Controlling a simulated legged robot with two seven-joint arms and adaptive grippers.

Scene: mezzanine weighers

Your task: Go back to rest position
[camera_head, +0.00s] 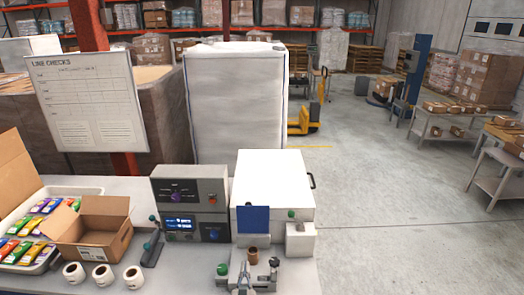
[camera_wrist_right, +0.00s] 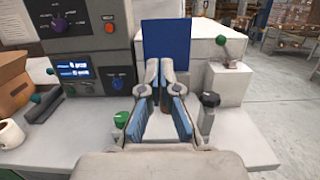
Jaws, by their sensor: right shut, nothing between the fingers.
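My right gripper (camera_head: 243,280) shows at the bottom of the head view, over the front of the white-topped bench (camera_head: 185,280). In the right wrist view its two blue-padded fingers (camera_wrist_right: 159,68) come together at the tips, with nothing held between them. Its tips point toward a blue panel (camera_head: 253,219) on the front of a white machine (camera_head: 275,185). A small brown cylinder (camera_head: 253,254) stands just beyond the gripper in the head view. My left gripper is in neither view.
A grey control box (camera_head: 190,188) stands left of the white machine. A green-knobbed lever (camera_head: 151,250), white rolls (camera_head: 103,275), an open carton (camera_head: 90,222) and a tray of colourful packets (camera_head: 20,268) are further left. A black-knobbed post (camera_head: 274,266) stands close right of the gripper. Open floor lies right.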

